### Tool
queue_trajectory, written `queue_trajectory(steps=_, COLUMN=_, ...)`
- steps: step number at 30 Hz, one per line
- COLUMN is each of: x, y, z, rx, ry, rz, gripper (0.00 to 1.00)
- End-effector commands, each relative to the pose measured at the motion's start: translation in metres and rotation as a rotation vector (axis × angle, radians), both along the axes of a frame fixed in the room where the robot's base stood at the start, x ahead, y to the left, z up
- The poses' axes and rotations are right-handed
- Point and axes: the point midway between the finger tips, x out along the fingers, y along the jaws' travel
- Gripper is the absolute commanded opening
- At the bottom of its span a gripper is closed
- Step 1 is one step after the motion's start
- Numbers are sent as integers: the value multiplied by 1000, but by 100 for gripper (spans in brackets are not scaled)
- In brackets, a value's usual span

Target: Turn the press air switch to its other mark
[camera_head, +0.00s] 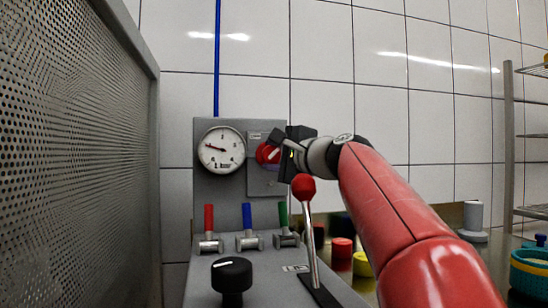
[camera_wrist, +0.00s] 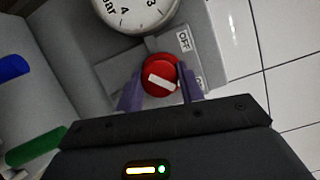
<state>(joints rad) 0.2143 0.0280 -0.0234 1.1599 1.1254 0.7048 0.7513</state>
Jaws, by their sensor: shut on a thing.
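The press air switch (camera_head: 266,154) is a red round knob with a white bar on its face, on a grey box right of the gauge. In the wrist view the red knob (camera_wrist: 160,72) sits between the two purple fingers of my gripper (camera_wrist: 160,92), which is shut on it. The white bar lies slanted, and its right end is lower. A label reading OFF (camera_wrist: 184,41) is at the knob's upper right. A second label (camera_wrist: 200,82) is partly hidden by the right finger. In the head view my gripper (camera_head: 275,152) reaches the knob from the right.
A round pressure gauge (camera_head: 221,149) is left of the switch. Red, blue and green valve handles (camera_head: 247,215) stand below. A red-balled lever (camera_head: 304,187) stands close under my wrist, and a black knob (camera_head: 232,275) is in front. A perforated metal panel (camera_head: 75,160) fills the left.

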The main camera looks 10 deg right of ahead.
Motion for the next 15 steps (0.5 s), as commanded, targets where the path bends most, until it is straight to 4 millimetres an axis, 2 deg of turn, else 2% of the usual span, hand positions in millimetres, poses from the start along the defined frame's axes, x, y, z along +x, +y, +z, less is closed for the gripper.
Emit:
queue_trajectory(steps=10, x=1, y=0, z=-3, rx=2, ry=7, rz=1, gripper=15)
queue_trajectory(steps=11, x=1, y=0, z=-3, rx=2, ry=7, rz=1, gripper=40)
queue_trajectory(steps=15, x=1, y=0, z=-3, rx=2, ry=5, rz=1, gripper=58)
